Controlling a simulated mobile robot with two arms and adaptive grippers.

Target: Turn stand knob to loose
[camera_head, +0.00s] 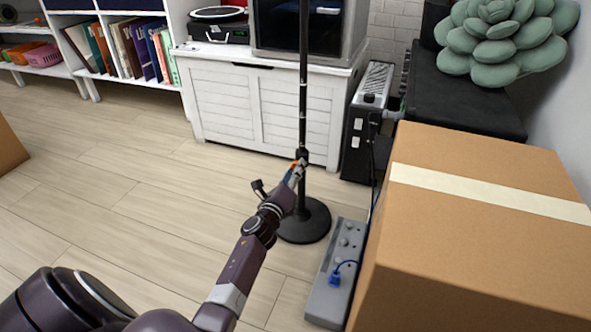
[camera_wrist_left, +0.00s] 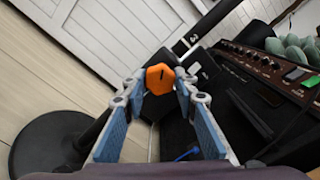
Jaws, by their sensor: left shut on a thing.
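A black stand (camera_head: 303,90) rises from a round black base on the floor, upright in the middle of the head view. The base (camera_wrist_left: 45,145) also shows at the left of the wrist view. The orange stand knob (camera_wrist_left: 160,79) sits between the two blue-padded fingers of my left gripper (camera_wrist_left: 159,88), which is shut on it. A small dark mark shows on the knob's face. In the head view my left gripper (camera_head: 298,172) reaches the lower pole at the collar, with only a speck of orange visible. My right gripper is not in view.
A large cardboard box (camera_head: 470,250) stands to the right. A grey power strip (camera_head: 335,275) with a blue plug lies between it and the stand base. A white cabinet (camera_head: 265,110) and a black amplifier (camera_head: 365,125) stand behind.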

